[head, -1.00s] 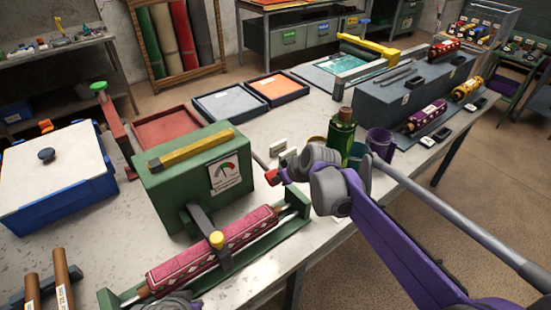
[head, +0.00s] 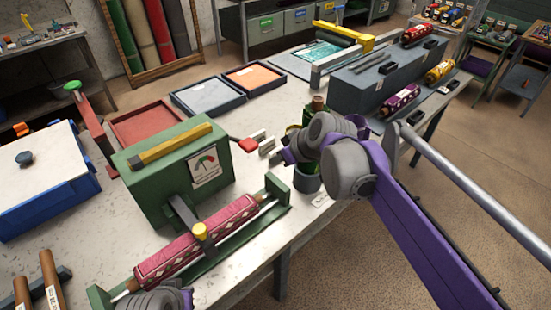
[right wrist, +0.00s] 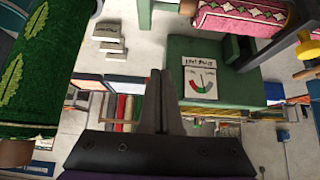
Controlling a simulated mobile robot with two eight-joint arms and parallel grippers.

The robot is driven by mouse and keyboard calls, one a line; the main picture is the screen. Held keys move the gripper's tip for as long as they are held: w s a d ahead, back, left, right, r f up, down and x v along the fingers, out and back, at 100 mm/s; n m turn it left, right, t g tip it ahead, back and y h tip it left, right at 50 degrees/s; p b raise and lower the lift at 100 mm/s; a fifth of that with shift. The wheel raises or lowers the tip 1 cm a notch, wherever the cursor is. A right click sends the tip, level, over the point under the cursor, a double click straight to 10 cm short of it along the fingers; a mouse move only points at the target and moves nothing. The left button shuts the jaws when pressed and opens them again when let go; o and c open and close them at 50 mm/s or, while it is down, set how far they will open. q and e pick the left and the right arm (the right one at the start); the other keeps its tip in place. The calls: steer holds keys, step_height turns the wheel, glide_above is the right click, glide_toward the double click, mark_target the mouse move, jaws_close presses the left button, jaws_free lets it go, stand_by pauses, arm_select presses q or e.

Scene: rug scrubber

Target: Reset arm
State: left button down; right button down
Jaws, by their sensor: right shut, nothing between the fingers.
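My right gripper (head: 283,158) is over the table, just right of the red knob (head: 247,144) on the green machine's lever, and apart from it. In the right wrist view its two fingers (right wrist: 158,95) are closed together with nothing between them. A grey joint of my own shows at the bottom edge of the head view; no left gripper fingers are visible. The green machine (head: 150,170) has a gauge label (head: 205,165) and also shows in the right wrist view (right wrist: 240,88). A pink patterned rug roll (head: 190,240) lies in the green frame before it.
A green rolled rug (right wrist: 35,75) is close at the left in the right wrist view; my arm partly hides it in the head view. A blue bin (head: 60,195) stands left. Grey (head: 180,104) and orange (head: 260,68) trays and a grey stand (head: 375,100) lie farther back.

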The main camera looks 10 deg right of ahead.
stand_by(0.6)
steer(key=s+d+f+m+h, duration=0.1)
steer(key=s+d+f, duration=0.3)
steer(key=s, duration=0.4)
steer(key=s+d+f+m+h, duration=0.2)
steer(key=s+f, duration=0.4)
steer(key=s, duration=0.3)
steer(key=s+d+f+m+g+h, duration=0.1)
steer(key=s+d+f+m, duration=0.3)
steer(key=s, duration=0.4)
steer(key=shift+s+d+f+h, duration=0.35)
steer(key=shift+d+f, duration=0.2)
steer(key=shift+d, duration=0.35)
